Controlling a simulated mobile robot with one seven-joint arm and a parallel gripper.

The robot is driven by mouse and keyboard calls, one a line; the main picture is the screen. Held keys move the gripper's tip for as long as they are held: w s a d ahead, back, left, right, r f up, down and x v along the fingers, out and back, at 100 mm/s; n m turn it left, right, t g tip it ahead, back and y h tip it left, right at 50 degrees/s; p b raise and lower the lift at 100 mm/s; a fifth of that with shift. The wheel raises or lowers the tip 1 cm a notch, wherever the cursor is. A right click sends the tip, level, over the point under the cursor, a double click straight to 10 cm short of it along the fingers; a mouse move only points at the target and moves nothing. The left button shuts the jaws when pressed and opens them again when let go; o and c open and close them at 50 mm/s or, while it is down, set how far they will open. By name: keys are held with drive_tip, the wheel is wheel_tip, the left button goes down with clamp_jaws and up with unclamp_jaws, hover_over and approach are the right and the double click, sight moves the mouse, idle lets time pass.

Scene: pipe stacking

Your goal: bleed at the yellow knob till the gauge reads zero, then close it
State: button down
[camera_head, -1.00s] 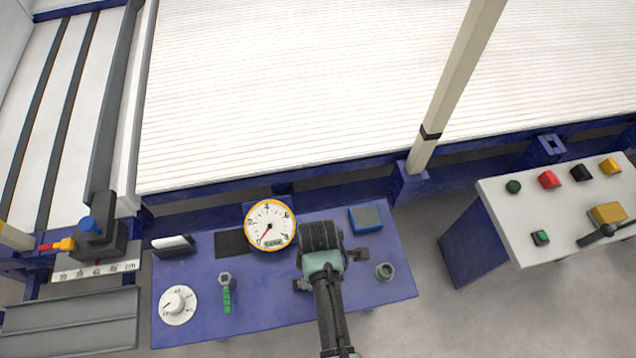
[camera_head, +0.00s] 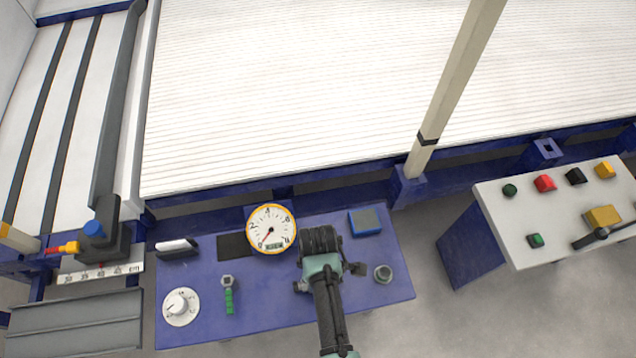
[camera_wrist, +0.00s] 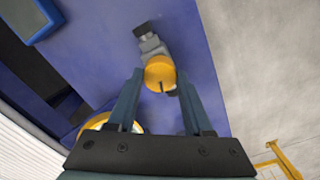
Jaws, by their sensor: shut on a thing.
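The round gauge (camera_head: 272,229) has a white face and yellow rim and stands at the back of the blue panel (camera_head: 335,305). Its red needle points to the lower left, close to the low end of the scale; the exact reading is too small to tell. My gripper (camera_head: 320,242) is just right of the gauge and hides the yellow knob in the head view. In the wrist view the yellow knob (camera_wrist: 160,71) sits between the fingertips of my gripper (camera_wrist: 160,76), which is shut on it. The knob has a dark mark on its face and a grey fitting behind it.
A blue-grey box (camera_head: 364,221) and a grey ring-like part (camera_head: 383,273) are right of my gripper. A white dial (camera_head: 181,307) and a green-handled valve (camera_head: 229,294) are at the left. A pale post (camera_head: 455,85) and button console (camera_head: 560,215) stand farther right.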

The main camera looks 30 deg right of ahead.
drive_tip(key=m+p, duration=0.2)
drive_tip(key=m, duration=0.1)
drive_tip(key=shift+r+m, duration=0.15)
drive_tip(key=shift+m, duration=0.25)
drive_tip(key=m+p, duration=0.1)
drive_tip(key=m, duration=0.2)
drive_tip(key=shift+m, duration=0.3)
drive_tip(key=m+p, duration=0.1)
drive_tip(key=m, duration=0.2)
drive_tip(key=shift+m, duration=0.3)
drive_tip(key=shift+m+p, duration=0.5)
drive_tip(key=shift+m, duration=1.3)
drive_tip(key=shift+c, duration=1.5)
unclamp_jaws()
wheel_tip(320, 180, up, 13)
drive_tip(key=p, duration=0.3)
drive_tip(key=shift+p, duration=0.3)
